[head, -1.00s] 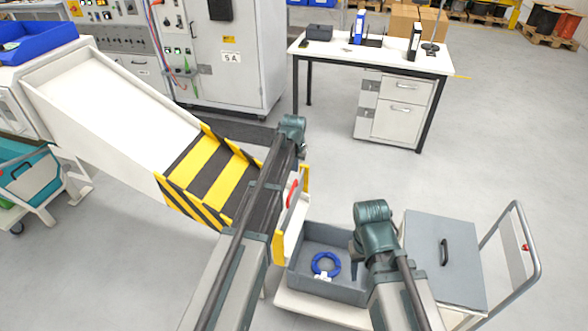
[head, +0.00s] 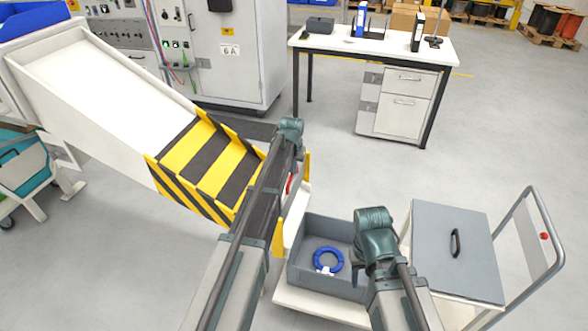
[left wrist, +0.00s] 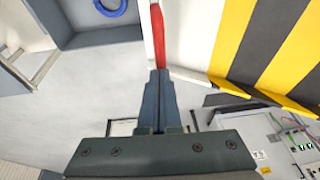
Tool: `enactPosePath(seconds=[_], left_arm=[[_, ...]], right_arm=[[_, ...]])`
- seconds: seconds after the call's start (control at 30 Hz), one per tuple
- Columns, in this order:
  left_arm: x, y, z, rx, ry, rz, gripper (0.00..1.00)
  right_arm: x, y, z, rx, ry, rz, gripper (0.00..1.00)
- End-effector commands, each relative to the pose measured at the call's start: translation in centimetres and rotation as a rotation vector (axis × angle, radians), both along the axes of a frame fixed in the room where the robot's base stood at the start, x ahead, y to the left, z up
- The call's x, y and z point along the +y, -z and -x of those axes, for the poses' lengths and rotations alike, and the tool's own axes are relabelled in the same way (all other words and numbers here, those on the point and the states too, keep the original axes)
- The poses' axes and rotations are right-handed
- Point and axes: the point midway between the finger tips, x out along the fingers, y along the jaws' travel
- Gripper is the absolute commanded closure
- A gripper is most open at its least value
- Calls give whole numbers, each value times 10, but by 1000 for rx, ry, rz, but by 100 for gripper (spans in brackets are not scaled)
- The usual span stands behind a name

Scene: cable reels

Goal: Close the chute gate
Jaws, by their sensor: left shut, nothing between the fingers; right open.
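The white chute (head: 110,95) slopes down from the left to a yellow-and-black striped lower end (head: 205,160). At that end stands the gate, a white panel (head: 296,217) between yellow edges, with a red handle (head: 289,184). My left arm hides much of it, and I cannot tell how far the gate stands open. My left gripper (head: 298,152) is shut and empty at the gate. In the left wrist view, its closed fingertips (left wrist: 158,73) lie right at the end of the red handle (left wrist: 158,38); contact is unclear. My right gripper (head: 356,262) is open above the grey bin's right side.
The grey bin (head: 306,273) holds a blue cable ring (head: 328,260). It stands on a trolley (head: 312,306) beside a grey lidded box (head: 440,235). A white desk (head: 400,50) and a control cabinet (head: 235,60) stand behind. The floor between desk and bin is clear.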

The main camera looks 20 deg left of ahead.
Motion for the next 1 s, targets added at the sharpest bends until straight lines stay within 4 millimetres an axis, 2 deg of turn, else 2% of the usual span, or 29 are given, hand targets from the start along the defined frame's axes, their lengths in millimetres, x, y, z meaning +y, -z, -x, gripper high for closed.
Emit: enactPosePath(seconds=[0.27, 0.43, 0.9, 1.0], left_arm=[[0, 0, 0, 0, 0, 0, 100], [0, 10, 0, 0, 0, 0, 100], [0, 82, 0, 0, 0, 0, 100], [0, 93, 0, 0, 0, 0, 100]], right_arm=[[0, 0, 0, 0, 0, 0, 50], [0, 10, 0, 0, 0, 0, 50], [0, 82, 0, 0, 0, 0, 50], [0, 92, 0, 0, 0, 0, 50]])
